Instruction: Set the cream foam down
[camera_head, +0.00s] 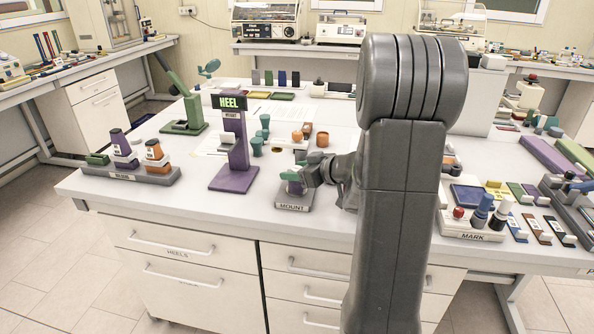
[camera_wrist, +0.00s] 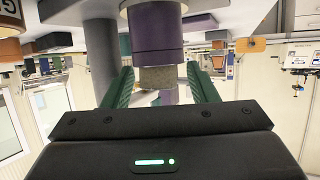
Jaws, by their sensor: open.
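My gripper (camera_head: 297,180) is at the small grey stand marked MOUNT (camera_head: 293,206) near the front of the bench. In the wrist view, which looks upside down, its two green fingers stand apart. A short tan-cream piece (camera_wrist: 158,79), which looks like the cream foam, lies between them at the end of a purple cylinder (camera_wrist: 155,28). Gaps show between the piece and both fingers, and it seems to touch the cylinder. In the head view my gripper and arm hide the piece, so I cannot tell what supports it.
A purple stand with a HEEL sign (camera_head: 229,102) rises left of the mount. A rack with purple and orange pieces (camera_head: 130,173) is at the front left. Teal and orange cups (camera_head: 265,135) stand behind. A MARK tray (camera_head: 472,235) is at the right, beyond my arm.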

